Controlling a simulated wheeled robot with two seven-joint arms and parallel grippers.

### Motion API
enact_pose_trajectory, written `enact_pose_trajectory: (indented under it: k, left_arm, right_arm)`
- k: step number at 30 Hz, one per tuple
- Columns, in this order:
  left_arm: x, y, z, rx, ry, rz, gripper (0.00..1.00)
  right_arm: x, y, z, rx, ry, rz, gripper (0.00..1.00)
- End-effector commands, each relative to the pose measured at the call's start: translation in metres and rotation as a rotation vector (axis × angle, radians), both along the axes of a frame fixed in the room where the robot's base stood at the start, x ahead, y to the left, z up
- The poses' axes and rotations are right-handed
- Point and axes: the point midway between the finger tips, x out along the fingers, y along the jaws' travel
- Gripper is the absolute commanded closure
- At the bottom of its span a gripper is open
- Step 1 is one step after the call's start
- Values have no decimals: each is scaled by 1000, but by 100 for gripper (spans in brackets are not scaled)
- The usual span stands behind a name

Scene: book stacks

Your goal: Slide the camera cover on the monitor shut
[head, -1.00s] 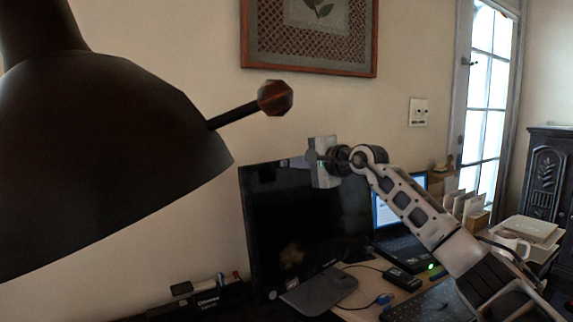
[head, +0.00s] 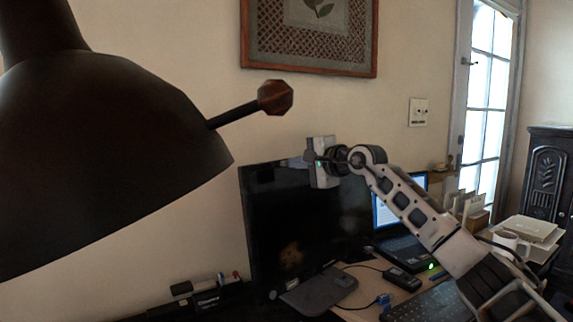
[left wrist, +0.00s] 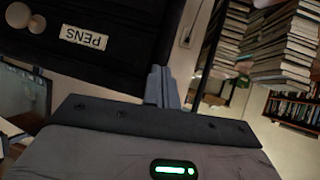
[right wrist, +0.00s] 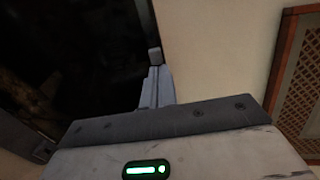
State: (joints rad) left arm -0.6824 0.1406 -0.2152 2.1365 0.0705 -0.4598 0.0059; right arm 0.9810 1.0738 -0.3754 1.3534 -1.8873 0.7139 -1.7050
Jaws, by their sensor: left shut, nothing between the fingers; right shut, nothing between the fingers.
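The black monitor (head: 295,225) stands on the desk, its screen dark. My right gripper (head: 309,158) is shut at the monitor's top edge, coming in from the right. In the right wrist view its closed fingers (right wrist: 155,85) point along the monitor's edge (right wrist: 80,55). A small grey block (right wrist: 155,56), perhaps the camera cover, sits right at the fingertips; I cannot tell whether they touch it or whether it is open. The cover is not distinguishable in the head view. My left gripper (left wrist: 162,82) is shut and empty in the left wrist view, outside the head view.
A large dark lamp (head: 100,160) fills the left foreground, its knobbed rod (head: 240,112) reaching toward the monitor. A laptop (head: 388,212) stands right of the monitor. A framed picture (head: 310,35) hangs above. A black box labelled PENS (left wrist: 100,45) is close to my left gripper.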

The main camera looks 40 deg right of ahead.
Motion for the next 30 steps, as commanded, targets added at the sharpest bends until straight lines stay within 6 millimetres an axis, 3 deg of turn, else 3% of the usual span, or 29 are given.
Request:
enact_pose_trajectory:
  k: [30]
  left_arm:
    - [0, 0, -2, 0, 2, 0, 100]
  right_arm:
    - [-2, 20, -1, 1, 1, 1, 100]
